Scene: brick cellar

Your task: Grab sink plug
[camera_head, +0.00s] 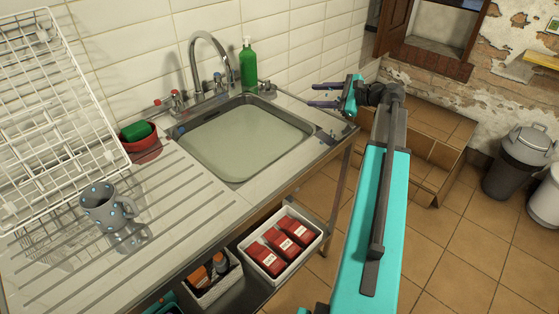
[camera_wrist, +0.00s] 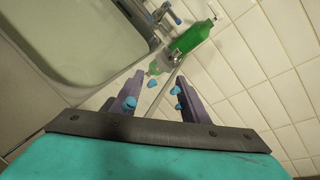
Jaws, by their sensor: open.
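My gripper (camera_head: 313,95) is open and empty, above the right end of the sink counter. In the wrist view its two purple fingers with blue pads (camera_wrist: 160,78) are spread apart, pointing toward the green bottle and the wall. The sink (camera_head: 238,180) is filled with cloudy greenish water, and its bottom is hidden. I cannot make out a sink plug for certain. A small greyish item (camera_head: 267,88) sits on the back ledge right of the bottle; I cannot tell what it is. A similar small grey shape (camera_wrist: 174,59) shows beside the bottle in the wrist view.
A green bottle (camera_head: 248,66) and the tap (camera_head: 227,75) stand behind the sink. A red pot with a green sponge (camera_head: 137,131), a grey mug (camera_head: 103,207) and a white dish rack (camera_head: 50,110) are at left. Tiled wall borders the back.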

